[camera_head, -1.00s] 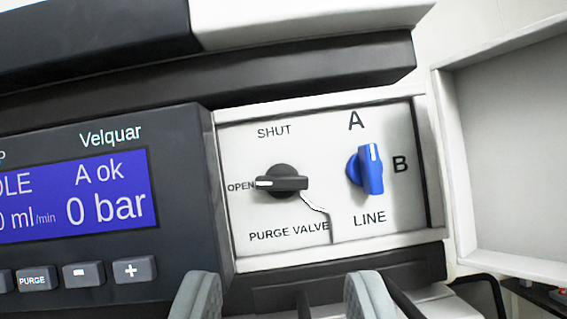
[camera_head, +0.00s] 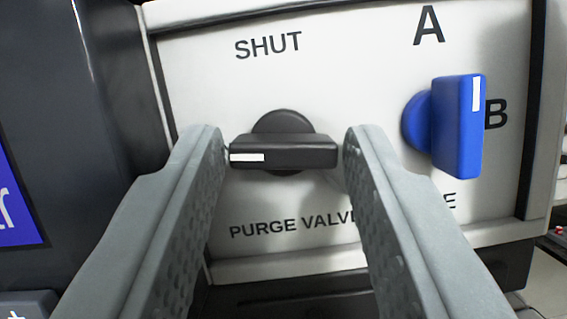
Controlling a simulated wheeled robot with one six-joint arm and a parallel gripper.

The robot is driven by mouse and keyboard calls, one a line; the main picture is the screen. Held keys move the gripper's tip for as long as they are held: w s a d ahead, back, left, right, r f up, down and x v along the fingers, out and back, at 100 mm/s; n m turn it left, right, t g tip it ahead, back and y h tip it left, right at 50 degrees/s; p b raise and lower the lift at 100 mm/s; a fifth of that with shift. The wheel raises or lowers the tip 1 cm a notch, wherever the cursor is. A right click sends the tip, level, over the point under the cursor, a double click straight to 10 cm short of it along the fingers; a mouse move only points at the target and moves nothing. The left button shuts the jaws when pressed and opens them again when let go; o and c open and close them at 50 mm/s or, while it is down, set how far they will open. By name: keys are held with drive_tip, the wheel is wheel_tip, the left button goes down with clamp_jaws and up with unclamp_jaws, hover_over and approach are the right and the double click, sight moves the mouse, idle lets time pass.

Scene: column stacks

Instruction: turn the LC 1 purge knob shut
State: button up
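The black purge knob (camera_head: 284,152) sits on the white valve panel above the words PURGE VALVE. Its bar lies level, with the white mark at its left end, and SHUT is printed above it. The OPEN label is hidden behind my left finger. My gripper (camera_head: 275,150) is open, with one grey finger at each end of the knob's bar. The fingertips are close to the bar ends; I cannot tell whether they touch.
The dark pump housing with a blue display (camera_head: 18,212) is at the left. The panel (camera_head: 350,52) is recessed in a frame.

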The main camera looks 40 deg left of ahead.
drive_tip(key=c, duration=0.5)
drive_tip(key=shift+m+h, duration=0.3)
drive_tip(key=shift+m, duration=0.1)
drive_tip(key=m+h, duration=0.1)
drive_tip(key=m, duration=0.1)
drive_tip(key=m+h, duration=0.1)
drive_tip(key=m, duration=0.2)
drive_tip(key=m+t+h, duration=0.1)
drive_tip(key=m+h, duration=0.1)
drive_tip(key=m, duration=0.1)
drive_tip(key=shift+s+a+r, duration=0.1)
drive_tip(key=shift+s+a, duration=0.05)
drive_tip(key=shift+a, duration=0.1)
drive_tip(key=m+h, duration=0.1)
drive_tip(key=m, duration=0.2)
drive_tip(key=m+h, duration=0.1)
drive_tip(key=m, duration=0.2)
drive_tip(key=shift+r+g, duration=0.15)
drive_tip(key=shift+g, duration=0.15)
drive_tip(key=shift+r+m+g+h, duration=0.1)
drive_tip(key=shift+m+g+h, duration=0.3)
drive_tip(key=shift+m, duration=0.85)
drive_tip(key=shift+r+m+g+h, duration=0.1)
drive_tip(key=shift+m+g+h, duration=0.3)
drive_tip(key=shift+m, duration=0.85)
drive_tip(key=shift+f, duration=0.1)
